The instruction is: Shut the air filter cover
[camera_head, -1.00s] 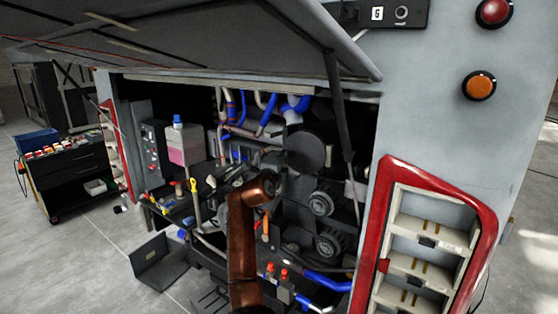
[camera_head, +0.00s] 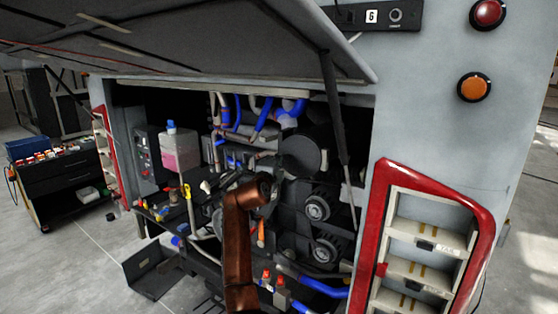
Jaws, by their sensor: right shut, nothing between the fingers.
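A large round dark disc (camera_head: 303,153) sits upright in the upper right of the open engine bay; it may be the air filter cover, but I cannot tell for sure, nor whether it is open or shut. My right arm, copper-coloured, rises from the bottom edge into the bay. My right gripper (camera_head: 218,188) is dark, shut and empty, left of and below the disc and apart from it in the picture. It is partly lost against the dark engine parts. My left gripper is not in view.
The raised bay flap (camera_head: 190,45) hangs overhead, with a strut (camera_head: 338,125) at the right. Pulleys (camera_head: 317,208), blue hoses and a pink fluid tank (camera_head: 180,150) crowd the bay. A tool cart (camera_head: 60,180) stands left on open floor.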

